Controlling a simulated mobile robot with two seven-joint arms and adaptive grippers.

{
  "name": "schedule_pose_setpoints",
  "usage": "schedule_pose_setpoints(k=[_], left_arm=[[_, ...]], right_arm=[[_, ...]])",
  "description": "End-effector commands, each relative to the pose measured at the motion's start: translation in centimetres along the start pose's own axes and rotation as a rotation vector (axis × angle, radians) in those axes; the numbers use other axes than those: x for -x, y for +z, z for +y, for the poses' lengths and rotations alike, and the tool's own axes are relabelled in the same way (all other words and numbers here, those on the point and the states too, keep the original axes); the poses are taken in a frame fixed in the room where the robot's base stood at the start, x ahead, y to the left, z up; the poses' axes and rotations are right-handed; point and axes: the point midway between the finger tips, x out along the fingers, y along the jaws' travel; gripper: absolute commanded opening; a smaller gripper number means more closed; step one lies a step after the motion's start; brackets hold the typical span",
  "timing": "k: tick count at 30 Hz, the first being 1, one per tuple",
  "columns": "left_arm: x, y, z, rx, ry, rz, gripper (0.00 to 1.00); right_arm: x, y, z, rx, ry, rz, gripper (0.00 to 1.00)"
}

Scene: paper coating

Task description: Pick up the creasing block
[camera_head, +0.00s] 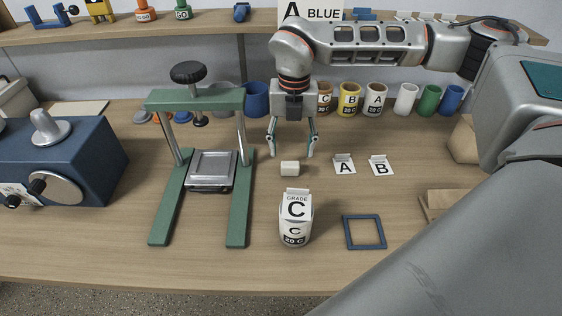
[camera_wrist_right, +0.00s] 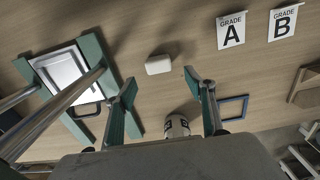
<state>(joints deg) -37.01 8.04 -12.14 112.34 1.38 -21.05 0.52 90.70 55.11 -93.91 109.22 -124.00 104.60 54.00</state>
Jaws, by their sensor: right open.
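In the right wrist view my right gripper (camera_wrist_right: 158,78) is open, and the block appears apart from both fingers. My left gripper is not in view.
A green press (camera_head: 195,100) stands left of the block. A white grade C cup (camera_head: 296,220) stands in front of it. Cards A (camera_head: 344,165) and B (camera_head: 380,166) lie to the right, near a blue frame (camera_head: 364,232). Several cups line the back.

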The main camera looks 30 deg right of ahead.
Motion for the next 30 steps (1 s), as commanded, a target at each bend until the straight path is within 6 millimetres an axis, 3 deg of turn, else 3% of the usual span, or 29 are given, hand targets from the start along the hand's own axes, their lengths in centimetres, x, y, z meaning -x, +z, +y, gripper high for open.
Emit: schedule_pose_setpoints(k=[16,26,30], left_arm=[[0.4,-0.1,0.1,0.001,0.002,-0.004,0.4],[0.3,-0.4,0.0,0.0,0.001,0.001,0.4],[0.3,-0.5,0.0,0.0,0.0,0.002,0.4]], right_arm=[[-6.5,0.5,0.4,0.002,-0.002,0.003,0.54],[-7.3,0.6,0.4,0.001,-0.001,0.002,0.54],[-7.3,0.6,0.4,0.001,-0.001,0.002,0.23]])
